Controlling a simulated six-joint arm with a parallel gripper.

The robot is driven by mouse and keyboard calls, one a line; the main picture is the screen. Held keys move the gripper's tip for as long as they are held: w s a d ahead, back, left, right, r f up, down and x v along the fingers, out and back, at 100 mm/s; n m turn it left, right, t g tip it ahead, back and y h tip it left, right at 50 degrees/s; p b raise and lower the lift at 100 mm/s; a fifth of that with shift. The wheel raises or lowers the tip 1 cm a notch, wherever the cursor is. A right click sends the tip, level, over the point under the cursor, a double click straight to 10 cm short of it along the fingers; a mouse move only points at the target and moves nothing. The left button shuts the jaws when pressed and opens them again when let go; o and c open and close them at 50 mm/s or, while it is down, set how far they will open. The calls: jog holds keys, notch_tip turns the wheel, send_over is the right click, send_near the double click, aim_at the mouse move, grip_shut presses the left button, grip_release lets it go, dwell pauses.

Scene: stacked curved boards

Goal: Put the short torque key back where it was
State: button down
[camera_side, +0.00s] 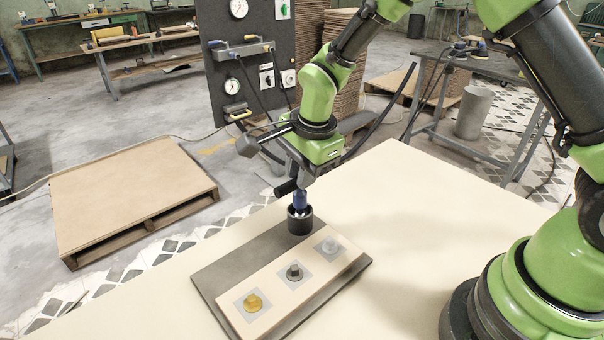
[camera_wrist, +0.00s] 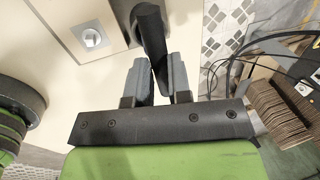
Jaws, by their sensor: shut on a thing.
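My gripper (camera_side: 298,192) points down above the far end of the grey base plate (camera_side: 228,258). In the wrist view a dark rounded shape (camera_wrist: 151,28) lies at and beyond the fingertips (camera_wrist: 159,68); I cannot tell where key ends and cup begins.
A pale strip (camera_side: 272,298) on the plate carries a yellow bolt (camera_side: 253,302), a dark bolt (camera_side: 294,271) and a pale silver one (camera_side: 329,245), each on a grey square. The table (camera_side: 430,240) is clear to the right. A black tool panel (camera_side: 252,85) stands behind.

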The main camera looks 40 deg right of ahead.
jog(key=shift+f, duration=0.45)
jog(key=c, duration=1.1)
grip_release()
jog(key=shift+o, duration=0.2)
jog(key=v, duration=1.1)
jog(key=s+d+r+n+t, duration=0.1)
jog(key=s+r+n, duration=0.2)
jog(key=s, duration=0.3)
jog(key=s+d+r+n+t+y, duration=0.1)
jog(key=s+r+n+t, duration=0.1)
jog(key=s+n, duration=0.4)
jog(key=s+d+r+n+t, duration=0.1)
jog(key=s+r+n, duration=0.3)
jog(key=s, duration=0.3)
jog(key=shift+s+d+n+t+y, duration=0.15)
jog(key=shift+d+n+t+y, duration=0.15)
jog(key=shift+n+t+y, duration=0.15)
